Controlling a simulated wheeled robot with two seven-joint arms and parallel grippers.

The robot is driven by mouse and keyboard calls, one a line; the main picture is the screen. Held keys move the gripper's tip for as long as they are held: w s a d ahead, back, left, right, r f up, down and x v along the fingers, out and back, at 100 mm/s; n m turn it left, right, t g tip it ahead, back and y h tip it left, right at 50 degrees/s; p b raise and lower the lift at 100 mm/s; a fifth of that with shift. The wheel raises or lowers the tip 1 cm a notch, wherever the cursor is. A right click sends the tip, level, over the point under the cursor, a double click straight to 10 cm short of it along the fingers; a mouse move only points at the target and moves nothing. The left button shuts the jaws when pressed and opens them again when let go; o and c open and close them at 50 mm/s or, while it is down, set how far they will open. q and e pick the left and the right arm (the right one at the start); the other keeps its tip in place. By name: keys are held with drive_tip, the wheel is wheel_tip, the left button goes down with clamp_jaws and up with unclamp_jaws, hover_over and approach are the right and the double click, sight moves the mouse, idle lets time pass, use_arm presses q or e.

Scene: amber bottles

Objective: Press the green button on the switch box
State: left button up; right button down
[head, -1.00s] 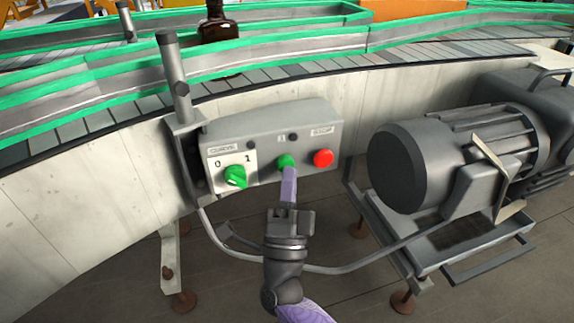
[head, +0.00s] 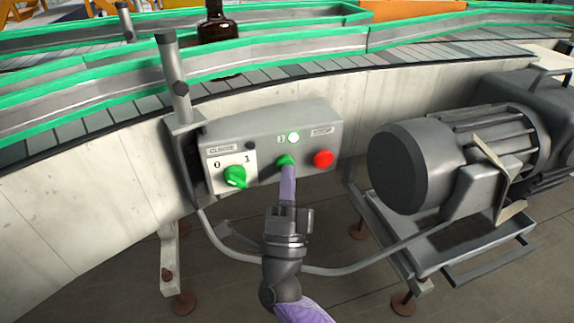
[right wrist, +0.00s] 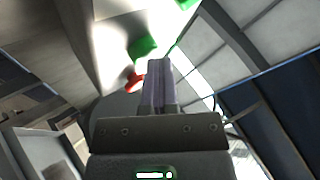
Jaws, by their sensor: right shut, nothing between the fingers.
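The grey switch box (head: 225,137) is mounted on the side of the conveyor. Its green button (head: 284,159) sits in the lower middle of the front, and the fingertips partly cover it. My right gripper (head: 288,169) is shut and empty, with its purple fingertips at the button, seemingly touching it. A small lamp (head: 293,137) above the button is lit. In the right wrist view the shut fingers (right wrist: 158,63) point toward a green part (right wrist: 143,47) of the box. My left gripper is not in view.
A red stop button (head: 323,159) is right of the green one, and a green rotary switch (head: 235,177) is left of it. A grey motor (head: 415,165) stands at the right. An amber bottle (head: 214,30) stands on the conveyor (head: 80,128) behind.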

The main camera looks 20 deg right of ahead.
drive_tip(key=shift+s+p, duration=0.4)
drive_tip(key=shift+s, duration=0.35)
drive_tip(key=shift+s, duration=0.1)
drive_tip(key=s+p, duration=0.2)
drive_tip(key=s, duration=0.2)
drive_tip(key=shift+s+d, duration=0.1)
drive_tip(key=shift+s, duration=0.3)
